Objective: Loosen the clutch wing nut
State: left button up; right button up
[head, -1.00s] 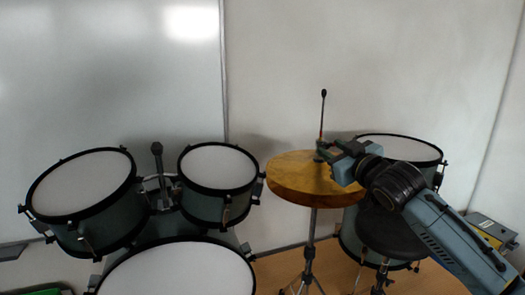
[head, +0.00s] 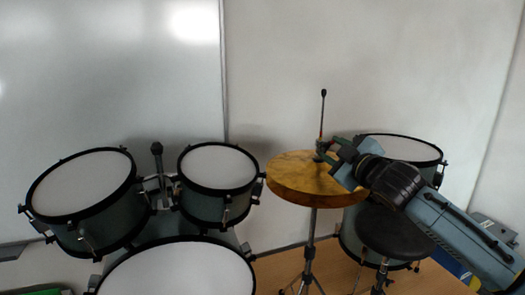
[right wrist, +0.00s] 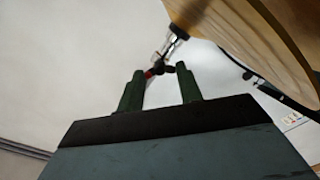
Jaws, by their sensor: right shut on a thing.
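The hi-hat cymbals (head: 300,182) sit as a yellow-brown disc on a stand in the head view, with a thin rod (head: 323,100) rising above. The clutch is on the rod just above the top cymbal. My right gripper (head: 325,150) reaches in from the right and is shut on the clutch wing nut, which its fingers largely hide there. In the right wrist view, the dark wing nut (right wrist: 166,69) shows at the two fingertips (right wrist: 159,78), beside a red part of the clutch. The cymbal edge (right wrist: 245,45) is close at upper right. My left gripper is out of view.
Two rack toms (head: 82,183) (head: 218,168) and a bass drum (head: 180,270) stand to the left. A floor tom (head: 400,148) and a dark round stool (head: 396,233) stand under and behind my right arm. A pale wall is behind.

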jog(key=n, duration=0.4)
jog(key=shift+n, duration=0.4)
jog(key=o, duration=0.5)
jog(key=shift+n, duration=0.3)
jog(key=o, duration=0.5)
jog(key=shift+s, duration=0.1)
jog(key=shift+v, duration=2.95)
